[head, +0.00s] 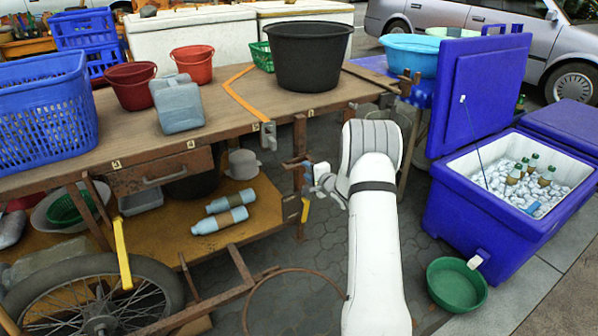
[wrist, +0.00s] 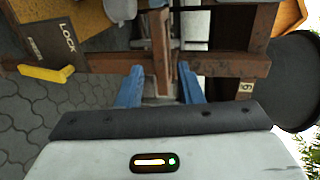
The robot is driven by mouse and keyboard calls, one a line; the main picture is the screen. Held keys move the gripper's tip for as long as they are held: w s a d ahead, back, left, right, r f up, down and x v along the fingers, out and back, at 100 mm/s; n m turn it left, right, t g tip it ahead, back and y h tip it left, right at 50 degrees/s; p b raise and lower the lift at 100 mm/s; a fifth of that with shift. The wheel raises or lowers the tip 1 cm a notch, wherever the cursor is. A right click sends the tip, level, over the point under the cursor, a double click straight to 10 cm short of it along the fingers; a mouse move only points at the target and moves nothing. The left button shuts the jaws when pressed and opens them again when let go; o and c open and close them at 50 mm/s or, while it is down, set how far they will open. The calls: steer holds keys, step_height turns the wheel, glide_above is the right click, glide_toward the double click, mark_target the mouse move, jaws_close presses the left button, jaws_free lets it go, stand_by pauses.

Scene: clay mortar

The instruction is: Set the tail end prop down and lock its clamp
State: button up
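The cart's tail end has a rusty upright post (head: 299,150), which crosses the wrist view as a long rusty bar (wrist: 105,62). I cannot tell for sure which part is the movable prop. A short rusty crosspiece (wrist: 160,50) lies between my blue fingertips, with a visible gap on each side. My gripper (wrist: 160,78) is open, beside the post, and it also shows in the head view (head: 309,172). The clamp's yellow lever (wrist: 45,73) sits beside a dark plate marked LOCK (wrist: 60,40). In the head view the lever (head: 305,210) hangs low on the post.
The wooden cart top (head: 220,105) carries a black tub (head: 308,55), red buckets and a grey jug. Another yellow lever (head: 122,255) stands by the wheel (head: 95,300). A blue cooler (head: 470,195) and green basin (head: 456,285) stand right of my arm. Paving between is mostly clear.

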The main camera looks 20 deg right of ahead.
mark_target(299, 166)
steer(key=b+x, duration=0.1)
steer(key=x, duration=0.5)
steer(key=shift+w+a+b, duration=0.1)
steer(key=shift+w+b, duration=0.1)
steer(key=shift+b, duration=0.15)
jaws_close()
steer(key=shift+f, duration=0.1)
